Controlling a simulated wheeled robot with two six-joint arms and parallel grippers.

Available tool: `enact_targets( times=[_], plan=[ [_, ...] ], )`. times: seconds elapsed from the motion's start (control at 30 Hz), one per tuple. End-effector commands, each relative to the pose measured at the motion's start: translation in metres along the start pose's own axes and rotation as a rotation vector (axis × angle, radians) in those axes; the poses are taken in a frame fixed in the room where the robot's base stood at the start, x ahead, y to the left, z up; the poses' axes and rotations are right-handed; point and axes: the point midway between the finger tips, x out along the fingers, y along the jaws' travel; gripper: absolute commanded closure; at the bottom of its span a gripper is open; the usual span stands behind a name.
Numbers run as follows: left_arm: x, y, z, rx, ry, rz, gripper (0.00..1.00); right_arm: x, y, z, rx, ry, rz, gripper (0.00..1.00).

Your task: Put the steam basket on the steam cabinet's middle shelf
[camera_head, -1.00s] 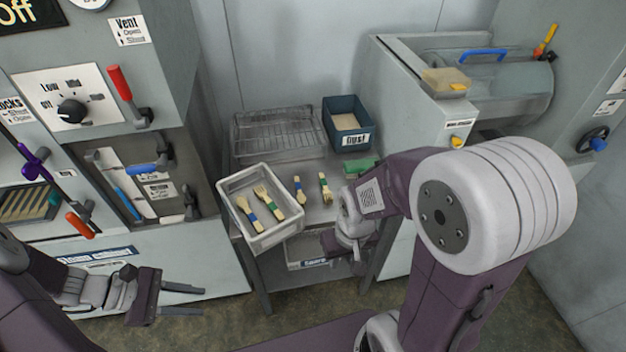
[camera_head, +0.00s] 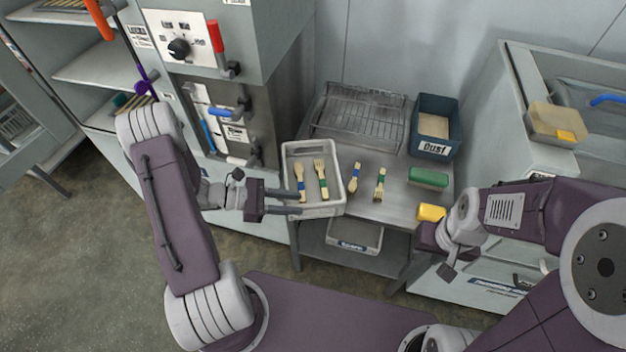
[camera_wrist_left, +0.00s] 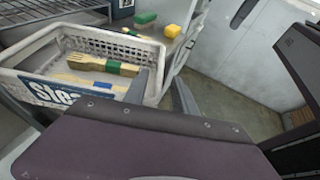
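The steam basket (camera_head: 341,180) is a white open basket on the left of the metal table, with wooden forks inside. In the left wrist view its label (camera_wrist_left: 48,93) reads "stea", the rest hidden. My left gripper (camera_head: 308,203) is at the basket's near side with its fingers apart. In the left wrist view one finger overlaps the basket's corner and the other is outside; I cannot tell whether they touch it. The steam cabinet (camera_head: 125,75) stands open at the upper left, its middle shelf (camera_head: 92,68) visible. My right gripper (camera_head: 445,262) hangs at the table's right; its fingers are unclear.
Two wooden utensils (camera_head: 355,178), a green block (camera_head: 429,178) and a yellow block (camera_head: 431,212) lie right of the basket. A wire rack (camera_head: 358,115) and a blue dust bin (camera_head: 450,150) stand behind. The cabinet's open door (camera_head: 25,125) is at far left. Floor between is clear.

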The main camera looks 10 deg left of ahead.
Motion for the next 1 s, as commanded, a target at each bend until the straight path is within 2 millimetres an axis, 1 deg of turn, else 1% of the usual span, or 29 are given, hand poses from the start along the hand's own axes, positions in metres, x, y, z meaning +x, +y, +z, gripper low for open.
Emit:
enact_targets(
  times=[0.07, 0.2, 0.3, 0.4, 0.57, 0.6, 0.67, 0.7, 0.73, 1.0],
  plan=[
    [0.009, -0.001, 0.0, -0.002, -0.001, -0.004, 0.67, -0.001, 0.0, 0.0, 0.0, 0.0, 0.0, 0.71],
    [0.038, -0.002, 0.0, -0.003, 0.0, -0.008, 0.67, -0.002, 0.0, 0.0, 0.0, 0.0, 0.0, 0.71],
    [0.053, -0.001, 0.0, -0.002, 0.0, -0.005, 0.67, -0.002, 0.0, 0.0, 0.0, 0.0, 0.0, 0.71],
    [0.059, -0.001, 0.0, -0.001, 0.001, -0.002, 0.67, -0.002, 0.0, 0.0, 0.0, 0.0, 0.0, 0.71],
    [0.059, 0.0, 0.0, -0.001, 0.001, -0.001, 0.67, -0.002, 0.0, 0.0, 0.0, 0.0, 0.0, 0.71],
    [0.059, 0.0, 0.0, 0.0, 0.001, -0.001, 0.7, -0.002, 0.0, 0.0, 0.0, 0.0, 0.0, 0.71],
    [0.059, 0.0, 0.0, 0.0, 0.001, -0.001, 0.87, -0.002, 0.0, 0.0, 0.0, 0.0, 0.0, 0.71],
    [0.059, 0.0, 0.0, 0.0, 0.001, -0.001, 0.98, -0.002, 0.0, 0.0, 0.0, 0.0, 0.0, 0.71],
    [0.059, 0.0, 0.0, 0.0, 0.001, -0.001, 1.0, -0.002, 0.0, 0.0, 0.0, 0.0, 0.0, 0.71],
    [0.059, -0.001, 0.0, 0.0, 0.001, -0.001, 1.0, -0.002, 0.0, 0.0, 0.0, 0.0, 0.0, 0.71]
  ],
)
